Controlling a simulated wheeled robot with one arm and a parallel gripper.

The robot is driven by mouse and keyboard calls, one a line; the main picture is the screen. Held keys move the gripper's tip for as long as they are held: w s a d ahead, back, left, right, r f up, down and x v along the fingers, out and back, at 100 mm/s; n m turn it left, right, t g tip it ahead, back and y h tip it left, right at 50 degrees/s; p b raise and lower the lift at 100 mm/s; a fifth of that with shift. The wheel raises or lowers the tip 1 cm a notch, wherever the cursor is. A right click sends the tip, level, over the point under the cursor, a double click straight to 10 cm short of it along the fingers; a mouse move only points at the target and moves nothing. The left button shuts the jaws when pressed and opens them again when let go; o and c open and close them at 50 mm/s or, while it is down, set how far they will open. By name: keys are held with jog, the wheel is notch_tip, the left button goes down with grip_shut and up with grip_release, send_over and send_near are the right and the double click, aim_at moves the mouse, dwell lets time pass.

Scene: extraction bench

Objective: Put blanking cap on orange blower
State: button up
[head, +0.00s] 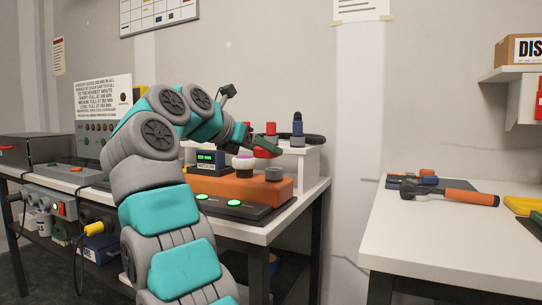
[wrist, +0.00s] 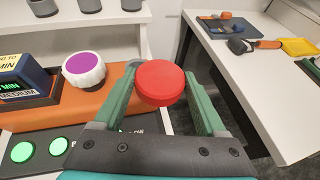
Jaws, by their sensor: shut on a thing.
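The red round blanking cap (wrist: 160,82) is between the green fingers of my gripper (wrist: 161,76) in the wrist view. My gripper is shut on it. In the head view my gripper (head: 262,148) is above the orange blower (head: 240,189), near its right end. The blower also shows in the wrist view (wrist: 85,112), left of the fingers. A grey round stub (head: 273,174) stands on the blower's right end. In the wrist view the left finger partly hides it. The cap looks apart from the blower, held above it.
A white knob with a purple top (wrist: 84,70) and a timer box (wrist: 24,82) are beside the fingers. A white raised shelf (head: 301,159) with several fittings stands behind. The right-hand table (head: 440,230) holds a hammer (head: 455,195), across a gap.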

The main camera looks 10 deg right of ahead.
jog(key=w+d+p, duration=0.1)
jog(key=w, duration=0.1)
jog(key=w+p, duration=0.1)
jog(key=w, duration=0.1)
jog(key=w+d+p, duration=0.1)
jog(key=w, duration=0.1)
jog(key=shift+w+d+f, duration=0.15)
jog(key=shift+w+d, duration=0.05)
jog(key=shift+d, duration=0.15)
jog(key=shift+w+d+f+p, duration=0.15)
jog(key=shift+w+p, duration=0.2)
jog(key=shift+w, duration=0.1)
jog(key=shift+w+d+p, duration=0.3)
jog(key=shift+w+p, duration=0.25)
jog(key=shift+w, duration=0.1)
jog(key=shift+s+a+f+b, duration=0.15)
jog(key=shift+f+b, duration=0.25)
jog(key=shift+b, duration=0.1)
jog(key=shift+f+b, duration=0.9)
jog(key=shift+f, duration=0.6)
jog(key=shift+f, duration=0.2)
jog(key=o, duration=1.3)
